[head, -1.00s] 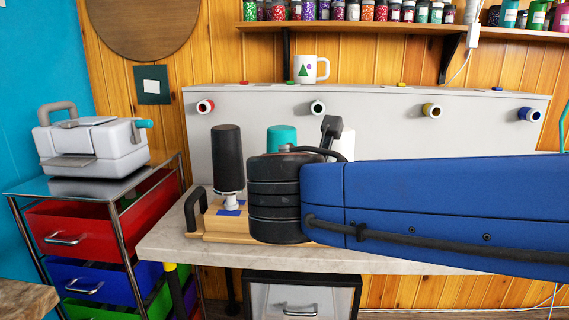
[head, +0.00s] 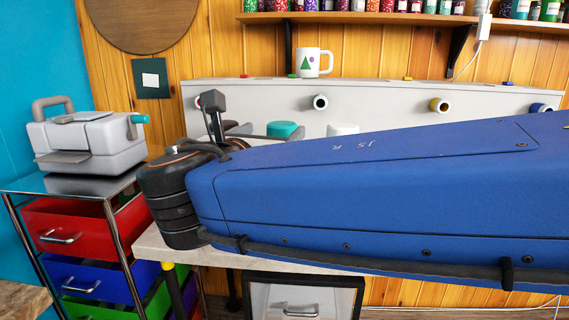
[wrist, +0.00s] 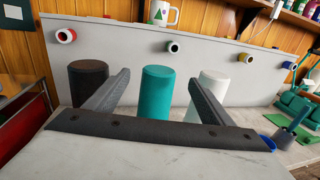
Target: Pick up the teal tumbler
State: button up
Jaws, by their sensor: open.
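The teal tumbler (wrist: 157,92) stands upright in the wrist view, framed between the two fingers of my gripper (wrist: 158,92). The fingers are open, one on each side of it, and do not visibly touch it. The gripper's dark base bar hides the tumbler's foot.
A black tumbler (wrist: 87,82) stands just left of the left finger, and a white tumbler (wrist: 212,92) stands by the right finger. A pale panel with vinyl rolls (wrist: 172,47) rises behind. A white mug (head: 313,62) sits on top of it.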

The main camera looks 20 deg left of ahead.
aim_at(278, 128)
jog(key=w, duration=0.6)
jog(key=shift+w+a, duration=0.1)
jog(key=shift+w, duration=0.2)
jog(key=w, duration=0.2)
jog(key=w+f, duration=0.1)
jog(key=w, duration=0.1)
jog(key=shift+w+a, duration=0.1)
jog(key=shift+a, duration=0.05)
jog(key=shift+w, duration=0.45)
jog(key=c, duration=1.8)
notch_tip(278, 128, up, 10)
jog(key=shift+r, duration=0.1)
jog(key=shift+c, duration=0.2)
